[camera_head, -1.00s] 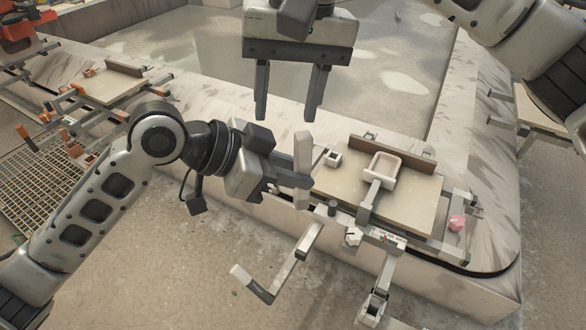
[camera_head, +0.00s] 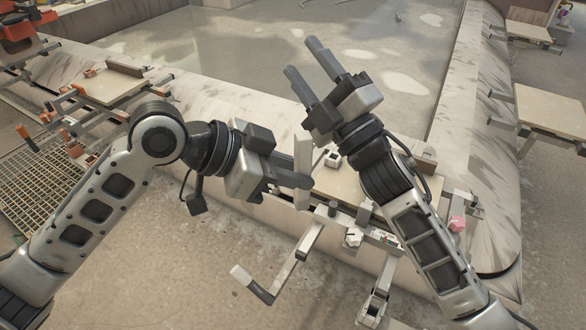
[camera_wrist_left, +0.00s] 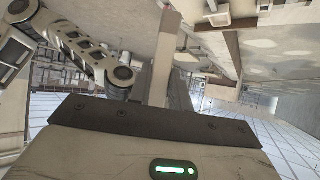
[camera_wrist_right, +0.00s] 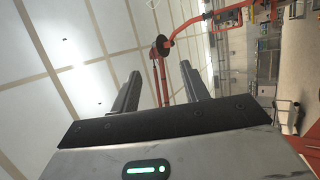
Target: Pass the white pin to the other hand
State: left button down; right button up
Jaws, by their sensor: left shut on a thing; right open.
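The white pin (camera_head: 302,150) is a pale, slender bar held roughly upright in my left gripper (camera_head: 300,178). Its upper part stands above the dark fingers and its lower end shows below them. In the left wrist view the pin (camera_wrist_left: 162,62) rises from between the fingers, its base hidden by the gripper body. My right gripper (camera_head: 303,58) is open and empty, above and apart from the pin, its fingers pointing up and left, away from it. In the right wrist view nothing lies between its fingers (camera_wrist_right: 160,72).
A board (camera_head: 338,184) on the pale rim lies behind my right forearm, partly hidden. A small white block (camera_head: 332,158), a pink knob (camera_head: 458,223) and a crank handle (camera_head: 254,284) are near. The wide basin (camera_head: 240,60) beyond is open room.

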jog(key=s+d+f+m+g+h, duration=0.1)
jog(key=s+d+f+m+h, duration=0.15)
jog(key=f+m, duration=0.35)
jog(key=s+d+f+m+g+h, duration=0.15)
jog(key=f+m+h, duration=0.25)
jog(key=f, duration=0.4)
jog(key=s+d+f+m+h, duration=0.3)
jog(key=f+m, duration=0.2)
jog(key=f, duration=0.2)
jog(key=s+d+f+m+g+h, duration=0.2)
jog(key=s+f+m+g, duration=0.4)
jog(key=s+f, duration=0.7)
jog(key=shift+s+d, duration=0.25)
jog(key=shift+s, duration=0.3)
